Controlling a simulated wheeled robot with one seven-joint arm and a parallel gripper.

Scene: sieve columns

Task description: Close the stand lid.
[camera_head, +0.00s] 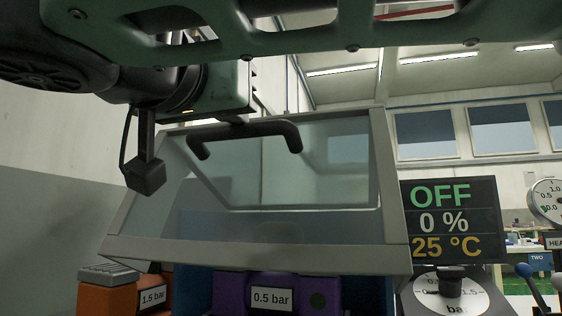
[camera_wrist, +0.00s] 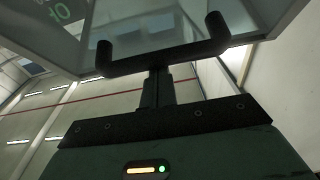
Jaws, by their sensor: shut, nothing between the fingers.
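The stand lid (camera_head: 250,256) is a clear panel in a grey frame, standing raised and tilted above the columns in the head view. Its black bar handle (camera_head: 275,130) is on the upper part of the panel. In the wrist view the lid (camera_wrist: 140,18) fills the top, with the handle (camera_wrist: 190,52) across it. My gripper (camera_wrist: 155,82) is shut and empty, its fingers pointing at the middle of the handle bar. The fingertips appear at or very near the bar; contact is unclear. In the head view my arm hides most of the fingers.
Below the lid stand an orange column (camera_head: 105,297) labelled 1.5 bar and a purple column (camera_head: 232,290) labelled 0.5 bar. Right of the lid are a display (camera_head: 450,220) reading OFF, 0 % and 25 °C, and a pressure dial (camera_head: 425,300). A wall is at the left.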

